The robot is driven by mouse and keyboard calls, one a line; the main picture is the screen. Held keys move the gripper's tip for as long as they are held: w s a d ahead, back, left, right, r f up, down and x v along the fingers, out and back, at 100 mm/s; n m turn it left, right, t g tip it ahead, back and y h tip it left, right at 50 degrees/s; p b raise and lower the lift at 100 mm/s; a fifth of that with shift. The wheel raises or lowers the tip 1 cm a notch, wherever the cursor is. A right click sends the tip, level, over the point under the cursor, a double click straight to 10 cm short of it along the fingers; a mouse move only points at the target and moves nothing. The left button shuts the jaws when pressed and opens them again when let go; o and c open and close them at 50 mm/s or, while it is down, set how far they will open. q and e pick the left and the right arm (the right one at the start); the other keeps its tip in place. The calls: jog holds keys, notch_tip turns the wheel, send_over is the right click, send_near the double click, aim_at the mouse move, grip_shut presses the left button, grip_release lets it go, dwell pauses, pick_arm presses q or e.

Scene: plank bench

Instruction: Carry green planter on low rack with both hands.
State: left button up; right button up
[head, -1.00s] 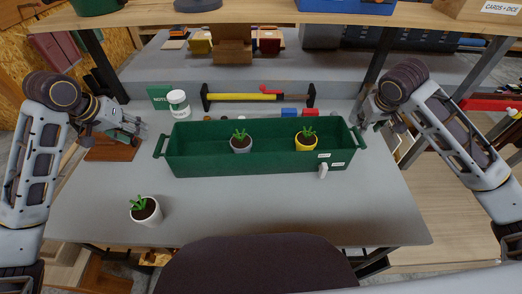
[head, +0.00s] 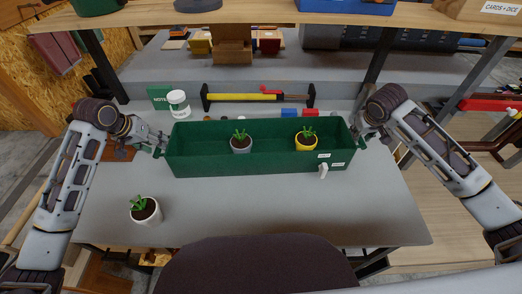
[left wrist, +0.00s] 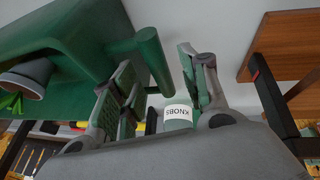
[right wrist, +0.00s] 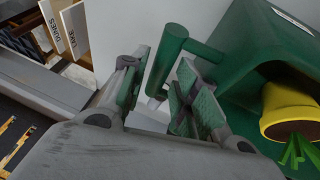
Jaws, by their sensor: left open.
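The long green planter (head: 210,165) stands on the grey bench top, holding a grey pot (head: 241,143) and a yellow pot (head: 306,142), each with a small plant. My left gripper (head: 162,148) is at the planter's left end. In the left wrist view its fingers (left wrist: 160,95) are apart, with the green handle (left wrist: 152,62) between them, not clamped. My right gripper (head: 360,138) is at the right end. In the right wrist view its fingers (right wrist: 158,92) are apart on either side of the other handle (right wrist: 167,55). I cannot tell which surface is the low rack.
A white pot with a plant (head: 146,212) stands at the bench's front left. Behind the planter are a white jar (head: 178,103), a yellow-and-black clamp (head: 258,97) and small red and blue blocks (head: 289,112). A wooden shelf (head: 260,14) crosses above. The front middle is clear.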

pick_arm(q)
jog(key=shift+x, duration=1.65)
pick_arm(e)
jog(key=shift+x, duration=1.45)
pick_arm(q)
jog(key=shift+c, duration=0.2)
pick_arm(e)
jog(key=shift+c, duration=0.4)
pick_arm(q)
jog(key=c, duration=0.7)
pick_arm(e)
grip_shut()
pick_arm(q)
grip_shut()
jog(key=shift+w+r, duration=0.1)
pick_arm(e)
jog(key=shift+r, duration=0.1)
